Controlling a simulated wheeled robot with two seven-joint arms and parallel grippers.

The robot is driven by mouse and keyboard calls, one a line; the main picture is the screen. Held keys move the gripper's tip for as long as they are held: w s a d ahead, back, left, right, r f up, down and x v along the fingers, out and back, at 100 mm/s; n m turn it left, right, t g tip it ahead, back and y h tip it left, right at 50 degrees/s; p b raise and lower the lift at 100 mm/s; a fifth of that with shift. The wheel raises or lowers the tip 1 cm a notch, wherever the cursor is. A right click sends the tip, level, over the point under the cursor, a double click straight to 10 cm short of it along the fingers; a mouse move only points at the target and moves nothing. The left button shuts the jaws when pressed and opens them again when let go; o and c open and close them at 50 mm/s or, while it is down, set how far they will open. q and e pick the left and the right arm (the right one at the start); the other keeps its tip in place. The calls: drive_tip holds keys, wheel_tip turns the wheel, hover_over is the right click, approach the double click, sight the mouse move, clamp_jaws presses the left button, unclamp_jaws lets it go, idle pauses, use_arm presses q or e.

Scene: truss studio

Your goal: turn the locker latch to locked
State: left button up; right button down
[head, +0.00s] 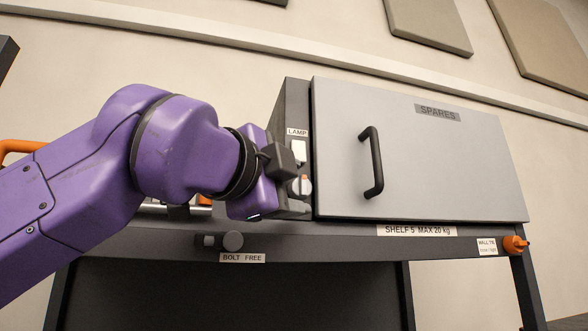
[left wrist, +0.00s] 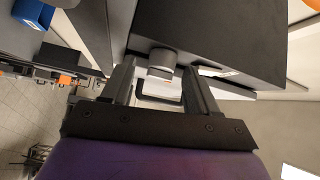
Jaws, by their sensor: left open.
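The locker (head: 420,165) is a grey box with a closed door marked SPARES and a black bar handle (head: 375,162). On its narrow dark front strip, below a white LAMP switch (head: 298,150), sits a small pale round knob with orange on it (head: 303,186), which may be the latch. My left gripper (head: 292,178) is at this strip, and its fingers are mostly hidden in the head view. My right gripper is out of view.
The locker stands on a dark shelf labelled SHELF 5 MAX 20 kg (head: 416,230). A dark bolt knob (head: 232,241) sits on the shelf's front edge above a BOLT FREE label. An orange wall-tie knob (head: 515,245) is at the right end. Space before the door is clear.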

use_arm(q)
drive_tip(key=shift+w+d+r, duration=0.15)
drive_tip(key=shift+w+d, duration=0.1)
drive_tip(key=shift+w, duration=0.2)
drive_tip(key=shift+s, duration=0.35)
drive_tip(key=shift+w, duration=0.15)
drive_tip(key=c, duration=1)
drive_tip(key=shift+r+m+p, duration=0.2)
drive_tip(key=shift+m+p, duration=0.1)
drive_tip(key=shift+p, duration=0.4)
drive_tip(key=m+g+y+p, duration=0.1)
drive_tip(key=p, duration=0.2)
drive_tip(key=r+m+g+p, duration=0.1)
drive_tip(key=m+g+p, duration=0.1)
drive_tip(key=p, duration=0.1)
drive_tip(key=shift+y+p, duration=0.35)
drive_tip(key=shift+y, duration=0.05)
drive_tip(key=shift+f+m+g+y+p, duration=0.1)
drive_tip(key=shift+m+g+y+p, duration=0.4)
drive_tip(key=shift+p, duration=0.35)
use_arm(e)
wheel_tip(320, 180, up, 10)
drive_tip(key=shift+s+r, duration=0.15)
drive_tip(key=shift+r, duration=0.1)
